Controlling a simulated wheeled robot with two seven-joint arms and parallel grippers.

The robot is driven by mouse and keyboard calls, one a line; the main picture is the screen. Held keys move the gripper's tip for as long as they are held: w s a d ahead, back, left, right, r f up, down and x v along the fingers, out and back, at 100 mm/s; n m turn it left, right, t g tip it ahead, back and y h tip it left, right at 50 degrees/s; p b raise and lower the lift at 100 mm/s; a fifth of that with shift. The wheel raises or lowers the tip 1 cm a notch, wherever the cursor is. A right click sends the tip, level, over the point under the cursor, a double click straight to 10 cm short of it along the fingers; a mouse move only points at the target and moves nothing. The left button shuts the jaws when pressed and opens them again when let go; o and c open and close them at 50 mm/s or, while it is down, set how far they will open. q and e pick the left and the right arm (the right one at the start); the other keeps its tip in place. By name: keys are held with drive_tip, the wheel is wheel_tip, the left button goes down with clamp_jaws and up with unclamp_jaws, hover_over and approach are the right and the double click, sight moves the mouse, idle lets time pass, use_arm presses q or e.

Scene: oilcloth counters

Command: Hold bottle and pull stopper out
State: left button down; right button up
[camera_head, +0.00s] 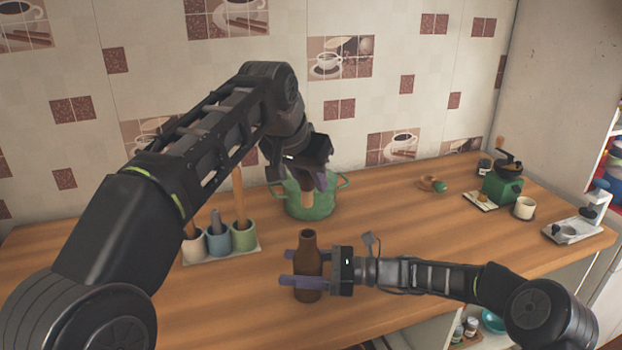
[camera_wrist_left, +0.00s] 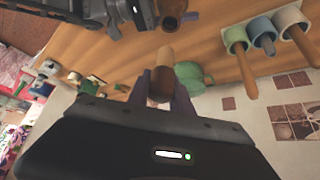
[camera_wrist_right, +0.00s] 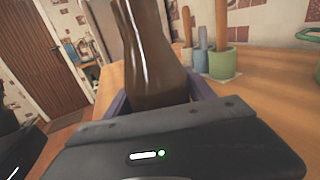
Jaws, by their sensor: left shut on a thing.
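The brown bottle (camera_head: 308,247) stands upright near the counter's front edge. My right gripper (camera_head: 290,268) has its fingers on both sides of the bottle's body and is shut on it. The bottle also fills the gap between these fingers in the right wrist view (camera_wrist_right: 150,55). My left gripper (camera_head: 321,183) is shut on the light brown stopper (camera_head: 307,197), above and behind the bottle. In the left wrist view, the stopper (camera_wrist_left: 161,78) sits between the fingertips, apart from the bottle's open mouth (camera_wrist_left: 170,23).
A green pot (camera_head: 308,209) stands behind the bottle. A tray of cups with upright handles (camera_head: 220,245) stands to the left. At the right are a green grinder (camera_head: 502,187), a white cup (camera_head: 525,208) and a metal stand (camera_head: 573,231). The counter between is mostly clear.

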drive_tip(key=o, duration=0.4)
drive_tip(key=d, duration=0.8)
drive_tip(key=s+d, duration=0.1)
drive_tip(key=d, duration=0.3)
